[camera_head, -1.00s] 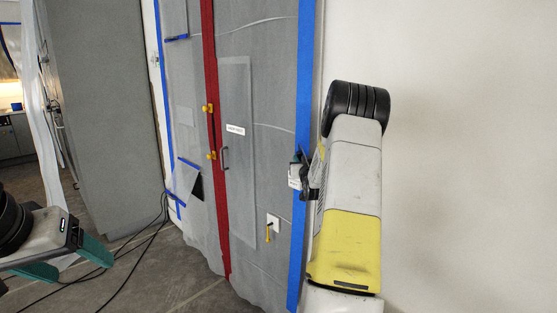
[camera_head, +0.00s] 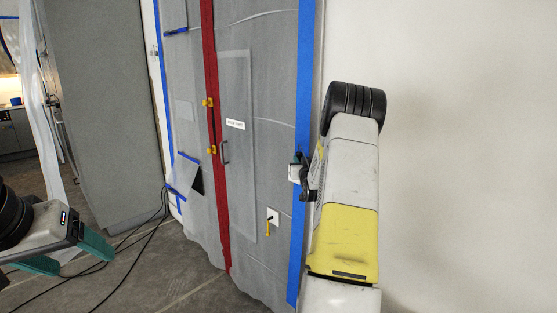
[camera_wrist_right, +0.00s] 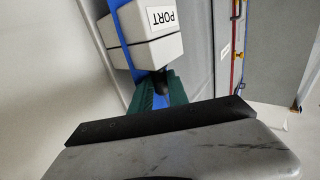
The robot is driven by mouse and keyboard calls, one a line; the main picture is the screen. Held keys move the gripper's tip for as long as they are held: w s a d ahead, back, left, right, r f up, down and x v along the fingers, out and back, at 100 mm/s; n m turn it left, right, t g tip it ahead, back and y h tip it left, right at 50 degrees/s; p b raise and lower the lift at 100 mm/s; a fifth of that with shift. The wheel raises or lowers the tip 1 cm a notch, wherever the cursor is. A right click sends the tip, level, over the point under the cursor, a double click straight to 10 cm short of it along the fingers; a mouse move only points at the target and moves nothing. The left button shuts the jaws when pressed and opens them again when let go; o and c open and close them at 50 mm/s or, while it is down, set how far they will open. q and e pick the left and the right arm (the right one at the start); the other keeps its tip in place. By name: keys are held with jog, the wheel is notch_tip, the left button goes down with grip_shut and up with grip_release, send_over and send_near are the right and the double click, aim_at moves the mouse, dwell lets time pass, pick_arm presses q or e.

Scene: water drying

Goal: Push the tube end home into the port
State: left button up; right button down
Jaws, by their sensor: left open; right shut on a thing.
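The port is a white box (camera_wrist_right: 150,35) labelled PORT in the right wrist view, over blue tape. It also shows small in the head view (camera_head: 294,172), at the blue strip. My right gripper (camera_wrist_right: 158,90) has its green fingers just below the box, shut on a small dark piece, the tube end (camera_wrist_right: 160,82). This piece meets the box's lower edge; I cannot tell how deep it sits. In the head view the right fingers are mostly hidden by my arm. My left gripper (camera_head: 70,262) is open and empty at the lower left, far from the port.
A grey sheet wall (camera_head: 265,90) with a red zip strip (camera_head: 211,130) and blue edge tape (camera_head: 303,100) stands ahead. Black cables (camera_head: 140,245) lie on the floor at left. A plain white wall (camera_head: 460,130) is at right.

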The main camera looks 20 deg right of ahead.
jog(key=shift+f, duration=0.15)
jog(key=c, duration=1.2)
grip_release()
jog(key=shift+s, duration=0.1)
jog(key=v, duration=0.7)
jog(key=shift+s+a, duration=0.1)
jog(key=shift+s, duration=0.2)
